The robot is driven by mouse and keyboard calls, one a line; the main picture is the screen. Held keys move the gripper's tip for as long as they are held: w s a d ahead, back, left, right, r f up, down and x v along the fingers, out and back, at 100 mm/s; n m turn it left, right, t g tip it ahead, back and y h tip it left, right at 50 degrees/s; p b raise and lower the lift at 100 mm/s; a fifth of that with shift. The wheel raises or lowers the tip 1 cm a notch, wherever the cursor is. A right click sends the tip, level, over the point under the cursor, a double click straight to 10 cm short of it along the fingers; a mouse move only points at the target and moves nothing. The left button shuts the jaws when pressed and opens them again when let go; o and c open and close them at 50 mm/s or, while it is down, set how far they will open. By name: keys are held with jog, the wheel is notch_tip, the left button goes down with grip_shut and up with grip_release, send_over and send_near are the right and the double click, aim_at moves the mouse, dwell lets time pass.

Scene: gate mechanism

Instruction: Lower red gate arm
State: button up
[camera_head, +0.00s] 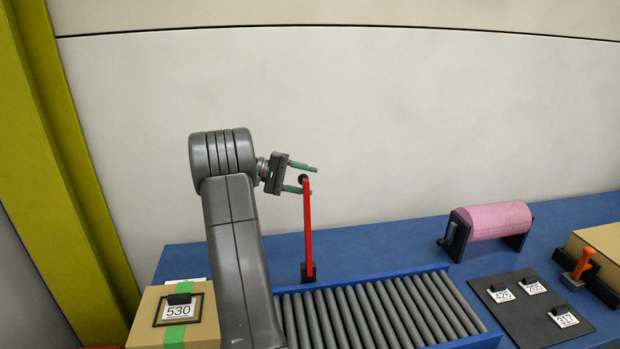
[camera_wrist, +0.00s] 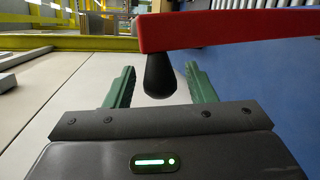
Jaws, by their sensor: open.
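The red gate arm (camera_head: 308,225) stands upright on a small black base (camera_head: 308,271) at the back edge of the roller conveyor. A black knob (camera_head: 303,179) sits at its top end. My gripper (camera_head: 308,178) is open at the height of the knob, with its green fingers pointing right. In the wrist view, the black knob (camera_wrist: 162,80) lies between the two open green fingers of my gripper (camera_wrist: 157,90), closer to the right one. The red arm (camera_wrist: 230,30) runs from the knob to the right. I cannot tell whether a finger touches the knob.
The roller conveyor (camera_head: 370,312) lies in front on the blue table (camera_head: 390,243). A cardboard box (camera_head: 206,330) labelled 530 is at left. A pink roll (camera_head: 498,219), a dark panel (camera_head: 510,312) with number tags and an orange lever (camera_head: 584,262) are at right.

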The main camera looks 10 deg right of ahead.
jog(key=shift+x, duration=0.85)
grip_shut()
jog(key=shift+s, duration=0.1)
